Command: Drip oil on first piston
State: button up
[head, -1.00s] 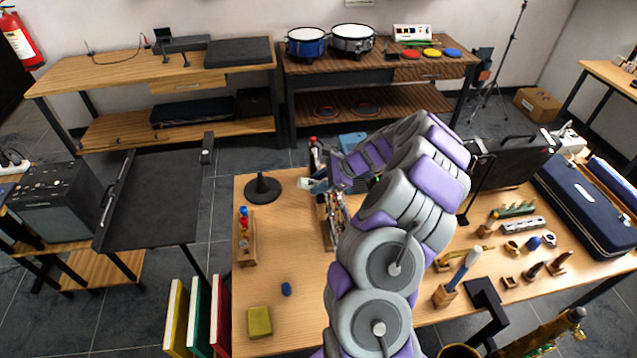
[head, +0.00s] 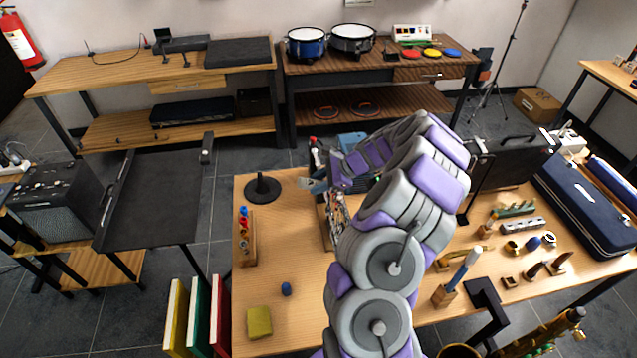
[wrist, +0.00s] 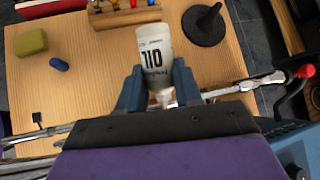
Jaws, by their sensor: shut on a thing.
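My gripper (wrist: 158,88) is shut on a white oil bottle (wrist: 154,55), with one dark blue finger on each side. The label "OIL" reads upside down in the wrist view, and the narrow nozzle end points toward the bottom of the picture. In the head view my gripper (head: 314,184) is over the back of the wooden table, and the bottle is hard to make out. The rack also shows at the top of the wrist view (wrist: 140,15). No drop of oil is visible.
A silvery metal instrument (head: 335,215) lies below my gripper, partly hidden by my arm. A black cone stand (head: 262,187) is behind the rack. A blue piece (head: 286,289) and an olive block (head: 259,322) lie in front.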

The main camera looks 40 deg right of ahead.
aim_at(298, 185)
jog(key=a+r+p, duration=0.1)
jog(key=w+a+r+p, duration=0.1)
jog(key=a, duration=0.1)
jog(key=w+a+r+p, duration=0.1)
jog(key=a+p, duration=0.1)
jog(key=shift+w+a+r, duration=0.1)
jog(key=shift+w+a, duration=0.05)
jog(key=shift+w, duration=0.1)
jog(key=shift+a, duration=0.1)
dwell(0.3)
jog(key=shift+w, duration=0.2)
jog(key=w+a+r+m+t+h, duration=0.1)
jog(key=w+a+r+m, duration=0.1)
jog(key=w+a+r, duration=0.5)
jog(key=s+a+r+m+t+h, duration=0.1)
jog(key=s+a+r+m+h, duration=0.1)
jog(key=a, duration=0.5)
jog(key=s+a+r+m+h, duration=0.2)
jog(key=s+a+m+h, duration=0.1)
jog(key=a+m, duration=0.2)
jog(key=shift+s+a+t+h+b, duration=0.3)
jog(key=shift+s+a+t+b, duration=0.1)
jog(key=shift+a, duration=0.85)
